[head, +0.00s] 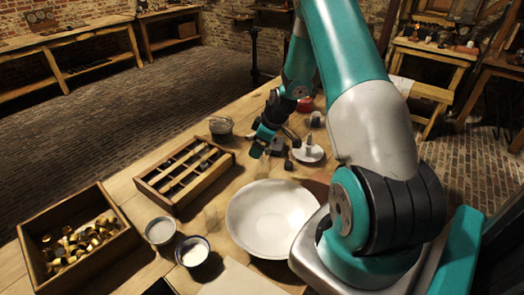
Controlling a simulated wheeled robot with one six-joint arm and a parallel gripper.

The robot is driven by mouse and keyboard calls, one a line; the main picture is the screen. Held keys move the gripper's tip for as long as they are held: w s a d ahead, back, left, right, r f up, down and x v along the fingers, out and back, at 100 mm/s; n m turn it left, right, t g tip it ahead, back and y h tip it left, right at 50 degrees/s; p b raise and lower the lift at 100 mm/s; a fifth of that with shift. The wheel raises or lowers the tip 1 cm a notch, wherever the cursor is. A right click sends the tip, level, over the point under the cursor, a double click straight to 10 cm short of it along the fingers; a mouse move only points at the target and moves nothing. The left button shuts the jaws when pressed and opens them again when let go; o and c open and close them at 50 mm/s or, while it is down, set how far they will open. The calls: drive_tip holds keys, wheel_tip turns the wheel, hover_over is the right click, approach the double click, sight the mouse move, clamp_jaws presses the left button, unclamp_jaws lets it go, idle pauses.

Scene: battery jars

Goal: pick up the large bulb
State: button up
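My gripper (268,141) reaches over the far part of the wooden table, its tip pointing down. It is small and dark here, and I cannot tell whether its fingers are apart or closed. I cannot pick out the large bulb for certain. A faint clear glass shape (211,215) stands on the table left of the white bowl. Another faint clear shape (262,167) shows below my gripper. Either could be glass, but their outlines are too weak to name.
A white bowl (240,215) sits mid-table. A divided wooden tray (149,187), a crate (120,242) of brass pieces and two small cups, one pale (160,232) and one dark-rimmed (193,252), are to the left. A white dish (314,156) and small dark pieces lie near my gripper.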

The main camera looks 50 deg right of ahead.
drive_tip(key=c, duration=1.1)
drive_tip(key=shift+r, duration=0.15)
